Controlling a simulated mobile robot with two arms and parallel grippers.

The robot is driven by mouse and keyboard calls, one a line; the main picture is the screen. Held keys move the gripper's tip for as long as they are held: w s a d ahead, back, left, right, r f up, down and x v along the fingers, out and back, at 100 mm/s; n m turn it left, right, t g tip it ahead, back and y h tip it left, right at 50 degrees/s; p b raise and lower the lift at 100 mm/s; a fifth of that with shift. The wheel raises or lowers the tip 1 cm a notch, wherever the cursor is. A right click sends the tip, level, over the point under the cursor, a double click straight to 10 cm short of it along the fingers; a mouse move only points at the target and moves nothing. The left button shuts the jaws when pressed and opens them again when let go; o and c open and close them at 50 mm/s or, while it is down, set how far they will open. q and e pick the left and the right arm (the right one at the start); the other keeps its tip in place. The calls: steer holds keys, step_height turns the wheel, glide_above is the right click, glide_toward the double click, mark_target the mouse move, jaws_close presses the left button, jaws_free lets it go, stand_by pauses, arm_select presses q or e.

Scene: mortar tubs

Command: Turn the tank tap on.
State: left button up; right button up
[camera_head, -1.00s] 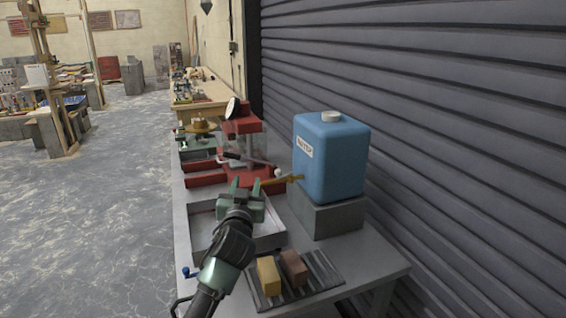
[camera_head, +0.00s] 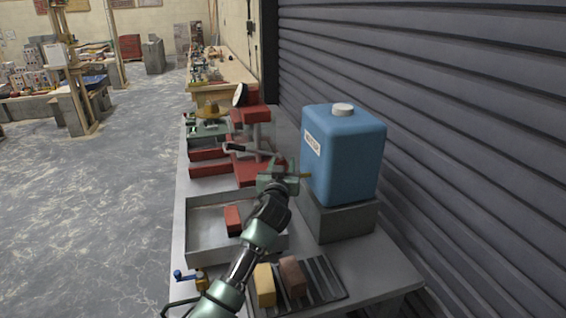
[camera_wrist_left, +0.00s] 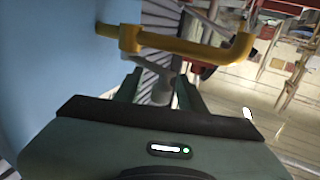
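The blue water tank (camera_head: 343,160) stands on a grey block at the right of the bench. Its yellow tap (camera_wrist_left: 185,45) comes out of the tank wall in the left wrist view, with the spout bending at the right. A grey knob-ended handle (camera_wrist_left: 162,88) hangs from the tap body toward my gripper. My left gripper (camera_head: 279,175) is at the tap and hides most of it in the head view. In the wrist view its fingers (camera_wrist_left: 160,92) are apart, one each side of the handle, with gaps visible. My right gripper is not in view.
A metal tray (camera_head: 207,238) with a red brick (camera_head: 233,219) lies below the tap. A yellow block (camera_head: 264,286) and a brown block (camera_head: 292,277) sit on a ribbed rack in front. A red press-like stand (camera_head: 252,115) is behind. A grey shutter closes the right side.

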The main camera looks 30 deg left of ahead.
arm_select(q)
steer(key=shift+a+r, duration=0.1)
steer(key=shift+w, duration=0.1)
jaws_close()
steer(key=m+h+p, duration=0.1)
steer(key=t+h+p, duration=0.1)
steer(key=m+h+p, duration=0.1)
steer(key=p, duration=0.1)
steer(key=shift+w+a+m+h, duration=0.25)
steer(key=shift+w+m+h, duration=0.05)
steer(key=shift+w+h, duration=0.1)
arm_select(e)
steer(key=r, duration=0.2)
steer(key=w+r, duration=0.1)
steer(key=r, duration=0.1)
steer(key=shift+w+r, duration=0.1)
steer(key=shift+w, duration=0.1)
arm_select(q)
jaws_free()
